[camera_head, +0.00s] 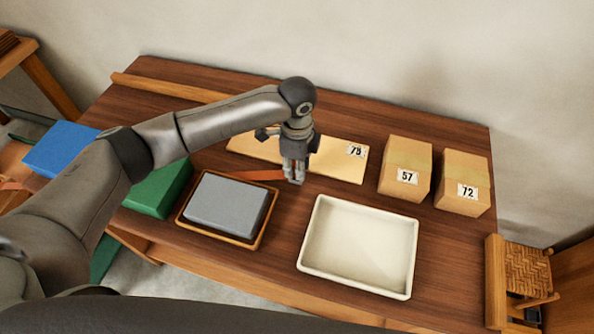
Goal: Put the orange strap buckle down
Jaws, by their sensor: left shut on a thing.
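My left gripper (293,178) points down over the middle of the table, between the flat tan board and the white tray. It is shut on the orange strap buckle, which is mostly hidden by the fingers. The orange strap (252,175) runs left from the fingers, past the upper edge of the grey block, towards my forearm. I cannot tell whether the buckle touches the table. My right gripper is out of view.
A white tray (304,262) stands at the front. A grey block (228,202) sits in a wooden-rimmed tray (237,240). Boxes marked 57 (405,158) and 72 (463,175) stand right; a board marked 75 (335,170) lies behind. Green (160,190) and blue (62,147) blocks are left.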

